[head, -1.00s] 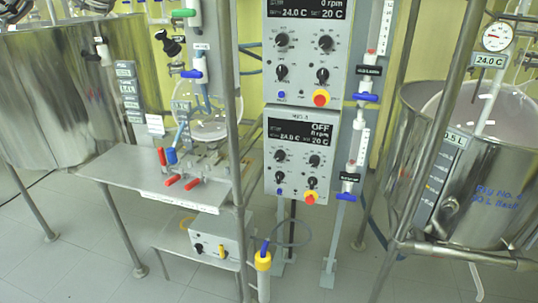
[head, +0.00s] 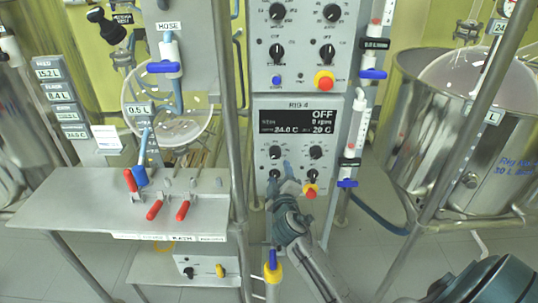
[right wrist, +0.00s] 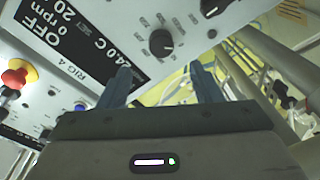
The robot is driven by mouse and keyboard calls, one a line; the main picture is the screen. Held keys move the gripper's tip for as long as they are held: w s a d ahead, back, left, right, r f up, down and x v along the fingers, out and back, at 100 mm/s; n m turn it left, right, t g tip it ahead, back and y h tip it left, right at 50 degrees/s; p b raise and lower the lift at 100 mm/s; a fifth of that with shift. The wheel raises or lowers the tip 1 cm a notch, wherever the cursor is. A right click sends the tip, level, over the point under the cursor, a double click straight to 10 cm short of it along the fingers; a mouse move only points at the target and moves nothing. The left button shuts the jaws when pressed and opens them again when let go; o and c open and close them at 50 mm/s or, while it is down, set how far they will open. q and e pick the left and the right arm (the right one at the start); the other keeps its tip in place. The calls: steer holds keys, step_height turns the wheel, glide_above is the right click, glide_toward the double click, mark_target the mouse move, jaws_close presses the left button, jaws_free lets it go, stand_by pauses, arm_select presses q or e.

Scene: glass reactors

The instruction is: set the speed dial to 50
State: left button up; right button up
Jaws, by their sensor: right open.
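The lower control box (head: 257,190), marked RIG 4, reads OFF, 0 rpm, 24.0 C and 20 C on its display (head: 297,121). Below the display are an upper left dial (head: 275,152), an upper right dial (head: 316,152) and lower dials; their labels are too small to read, so I cannot tell which is speed. My right gripper (head: 279,176) is open in front of the box's left dials, partly hiding the lower left one. In the right wrist view, a black dial (right wrist: 161,43) lies beyond and between the open fingers (right wrist: 163,82), apart from them. My left gripper is not in view.
A second control box (head: 260,50) hangs above. A steel post (head: 240,130) stands close left, beside a metal shelf (head: 80,210) with red-handled clamps. A steel vessel (head: 450,160) stands at right.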

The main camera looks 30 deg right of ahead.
mark_target(276, 155)
steer(key=p+x, duration=0.1)
steer(key=x, duration=0.8)
steer(key=shift+w+d+f, duration=0.1)
steer(key=shift+w, duration=0.15)
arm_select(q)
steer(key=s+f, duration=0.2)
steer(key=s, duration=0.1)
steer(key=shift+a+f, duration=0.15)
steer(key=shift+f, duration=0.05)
arm_select(e)
steer(key=c, duration=1)
